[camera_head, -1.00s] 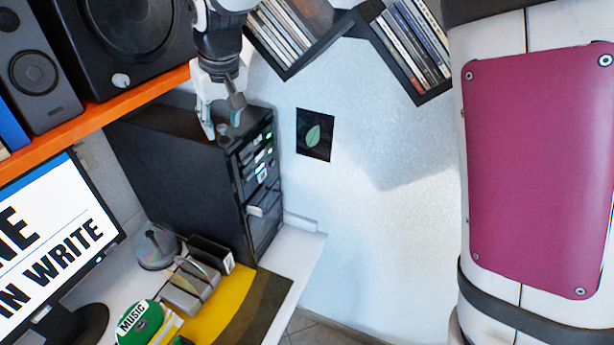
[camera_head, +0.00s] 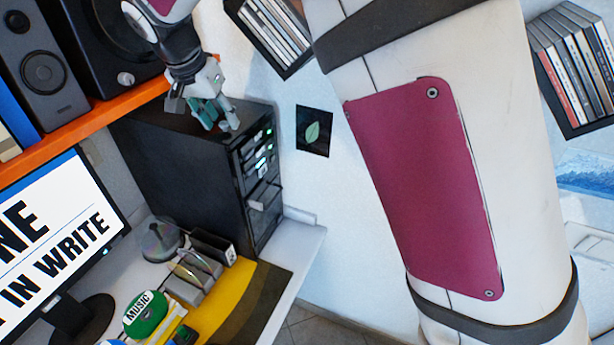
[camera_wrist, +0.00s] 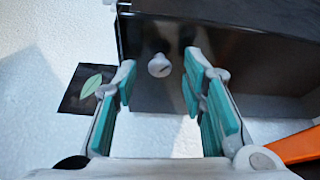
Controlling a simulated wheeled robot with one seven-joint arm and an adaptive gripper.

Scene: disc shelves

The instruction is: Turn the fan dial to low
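The fan dial is a small pale round knob (camera_wrist: 159,66) with a dark mark across it, on the top face of a black computer tower (camera_wrist: 155,97). In the head view the tower (camera_head: 180,165) stands on the white desk, and the dial (camera_head: 226,127) shows near its top front edge, beside my fingers. My gripper (camera_head: 214,122) is above the tower top, its arm tilted. In the wrist view my gripper (camera_wrist: 161,80) is open, with teal pads either side of the dial and gaps visible. The dial's setting cannot be read.
An orange shelf (camera_head: 95,118) with black speakers is close on the left. A black CD rack (camera_head: 268,38) is on the wall behind. A leaf picture (camera_head: 313,131) hangs right of the tower. The monitor (camera_head: 62,237), a green music disc (camera_head: 145,313) and other items occupy the desk.

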